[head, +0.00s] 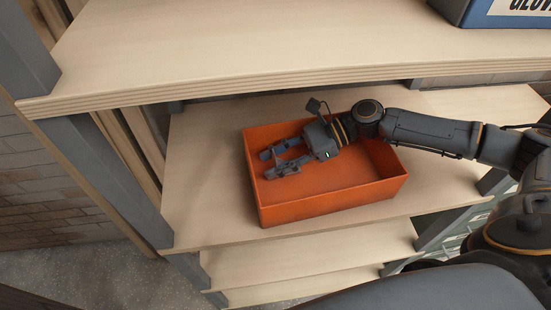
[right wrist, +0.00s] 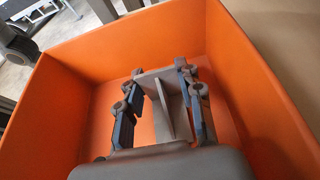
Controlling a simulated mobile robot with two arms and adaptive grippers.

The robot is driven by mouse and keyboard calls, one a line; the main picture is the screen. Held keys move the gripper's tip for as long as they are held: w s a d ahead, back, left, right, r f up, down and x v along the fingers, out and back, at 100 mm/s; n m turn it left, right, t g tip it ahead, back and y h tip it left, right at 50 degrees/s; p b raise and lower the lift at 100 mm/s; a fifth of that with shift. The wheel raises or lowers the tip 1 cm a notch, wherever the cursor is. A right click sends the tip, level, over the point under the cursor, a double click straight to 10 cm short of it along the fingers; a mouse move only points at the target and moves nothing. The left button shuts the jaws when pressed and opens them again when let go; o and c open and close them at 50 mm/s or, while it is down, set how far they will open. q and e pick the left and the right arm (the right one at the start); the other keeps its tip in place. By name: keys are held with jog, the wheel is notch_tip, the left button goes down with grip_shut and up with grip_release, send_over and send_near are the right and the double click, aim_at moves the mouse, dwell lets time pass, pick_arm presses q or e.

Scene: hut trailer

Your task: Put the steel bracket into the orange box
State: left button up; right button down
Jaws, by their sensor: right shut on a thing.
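The orange box (head: 330,205) stands open-topped on a wooden shelf in the head view. My right gripper (head: 270,163) reaches in from the right and is over the box's inside, near its left wall. In the right wrist view the gripper (right wrist: 162,95) is shut on the grey steel bracket (right wrist: 163,100), a flat plate with a raised rib. The bracket is between the two fingers, with the orange walls (right wrist: 130,45) around it. I cannot tell whether it touches the box floor. In the head view the fingers mostly hide the bracket. My left gripper is not in view.
A higher wooden shelf (head: 250,50) runs above and behind the box, carrying a blue glove box (head: 505,12) at the top right. Grey posts (head: 115,180) stand at the left. The shelf (head: 205,180) left of the box is bare.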

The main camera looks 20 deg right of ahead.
jog(key=shift+f, duration=0.15)
jog(key=c, duration=0.9)
grip_release()
jog(key=shift+o, duration=0.2)
jog(key=b+v, duration=0.1)
jog(key=v, duration=0.5)
jog(key=shift+s+d, duration=0.1)
jog(key=shift+d, duration=0.25)
jog(key=shift+d+r, duration=0.35)
